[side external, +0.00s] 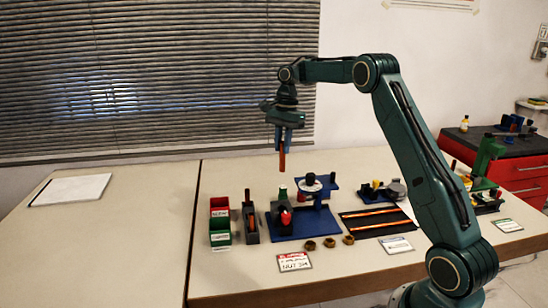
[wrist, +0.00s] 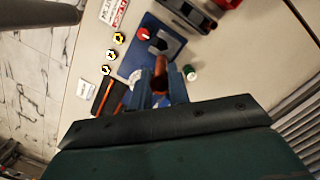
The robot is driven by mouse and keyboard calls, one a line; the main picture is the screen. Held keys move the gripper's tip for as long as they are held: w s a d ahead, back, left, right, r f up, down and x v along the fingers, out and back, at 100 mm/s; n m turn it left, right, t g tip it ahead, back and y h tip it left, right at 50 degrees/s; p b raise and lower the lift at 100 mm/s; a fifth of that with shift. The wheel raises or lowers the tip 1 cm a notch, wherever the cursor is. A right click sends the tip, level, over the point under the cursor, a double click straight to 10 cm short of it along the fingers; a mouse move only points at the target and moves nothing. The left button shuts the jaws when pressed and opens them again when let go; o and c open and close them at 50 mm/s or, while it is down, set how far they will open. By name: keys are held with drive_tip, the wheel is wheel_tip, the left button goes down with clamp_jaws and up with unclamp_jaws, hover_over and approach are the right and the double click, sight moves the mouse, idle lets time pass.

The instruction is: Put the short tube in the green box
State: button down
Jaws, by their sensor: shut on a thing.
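My gripper (side external: 287,138) hangs over the bench, pointing down, with its blue fingers shut on a copper-orange tube, which I take to be the short tube (side external: 282,161). The tube is held upright, well above the bench, with its lower end free. In the wrist view the tube (wrist: 160,65) sticks out between the fingers (wrist: 158,88). The green box (side external: 220,238) stands on the bench at the lower left of the gripper, in front of a red box (side external: 220,207). The tube is not over the green box in the side view.
A dark upright holder (side external: 250,222) stands right of the boxes. A blue-based fixture (side external: 300,225) is below the gripper. A black tray (side external: 350,227) with orange tubes lies right, with brass nuts (side external: 329,243) in front. The bench left of the boxes is mostly clear.

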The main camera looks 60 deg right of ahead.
drive_tip(key=w+a+m+t, duration=0.1)
drive_tip(key=w+a+m, duration=0.45)
drive_tip(key=a, duration=0.35)
drive_tip(key=w+a+m, duration=0.4)
drive_tip(key=w+a, duration=0.2)
drive_tip(key=a, duration=0.3)
drive_tip(key=shift+n, duration=0.25)
drive_tip(key=shift+f, duration=10.15)
drive_tip(key=shift+f, duration=0.15)
drive_tip(key=c, duration=1.3)
unclamp_jaws()
drive_tip(key=shift+c, duration=0.2)
wheel_tip(320, 180, up, 12)
drive_tip(key=s+d, duration=0.1)
drive_tip(key=shift+s, duration=0.15)
